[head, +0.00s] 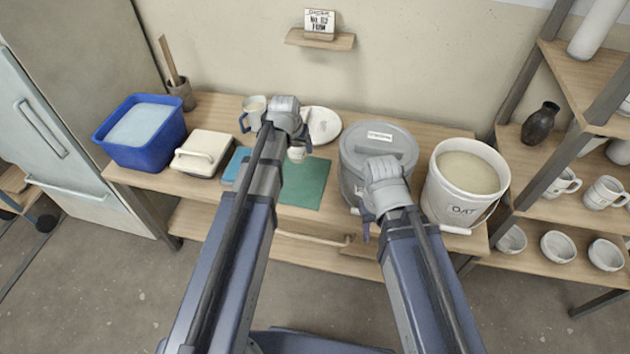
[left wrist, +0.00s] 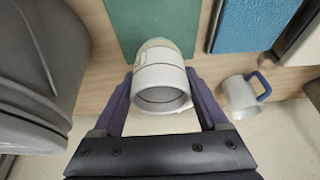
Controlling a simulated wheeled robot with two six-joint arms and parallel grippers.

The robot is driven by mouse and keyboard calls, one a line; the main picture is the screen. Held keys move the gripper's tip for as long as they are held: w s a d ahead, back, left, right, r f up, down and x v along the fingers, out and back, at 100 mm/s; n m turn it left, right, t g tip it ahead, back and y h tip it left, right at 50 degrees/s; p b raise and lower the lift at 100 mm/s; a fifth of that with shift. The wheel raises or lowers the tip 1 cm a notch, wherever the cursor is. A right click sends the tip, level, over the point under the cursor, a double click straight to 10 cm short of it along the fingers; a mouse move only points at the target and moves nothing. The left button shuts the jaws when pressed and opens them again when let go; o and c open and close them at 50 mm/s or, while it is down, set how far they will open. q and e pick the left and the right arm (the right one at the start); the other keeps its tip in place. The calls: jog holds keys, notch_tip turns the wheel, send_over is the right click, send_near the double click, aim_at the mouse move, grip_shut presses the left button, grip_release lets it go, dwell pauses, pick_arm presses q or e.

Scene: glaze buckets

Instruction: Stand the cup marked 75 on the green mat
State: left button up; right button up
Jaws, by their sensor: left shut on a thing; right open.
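A small white cup (head: 297,154) is held in my left gripper (head: 301,143), by the far edge of the green mat (head: 303,187). In the left wrist view the cup (left wrist: 162,78) sits between the two fingers of the left gripper (left wrist: 160,98), its open rim toward the camera and its far end overlapping the mat's edge (left wrist: 150,22). No number is readable on it. I cannot tell whether it touches anything below. My right gripper (head: 367,228) is open in front of the grey lidded bucket (head: 388,143); its fingers are partly hidden.
A mug with a blue handle (head: 254,110) and a white plate (head: 324,124) are behind. An open bucket (head: 464,190) stands right. The green mat's visible surface is clear.

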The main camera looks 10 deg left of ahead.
pick_arm(q)
jog(key=shift+d, duration=0.2)
jog(key=b, duration=1)
send_over(301, 179)
notch_tip(301, 179, down, 10)
jog(key=shift+s, duration=0.1)
jog(key=shift+f, duration=0.25)
jog(key=o, duration=1.4)
jog(key=shift+r, duration=0.1)
jog(key=shift+o, duration=0.2)
jog(key=shift+r, duration=0.15)
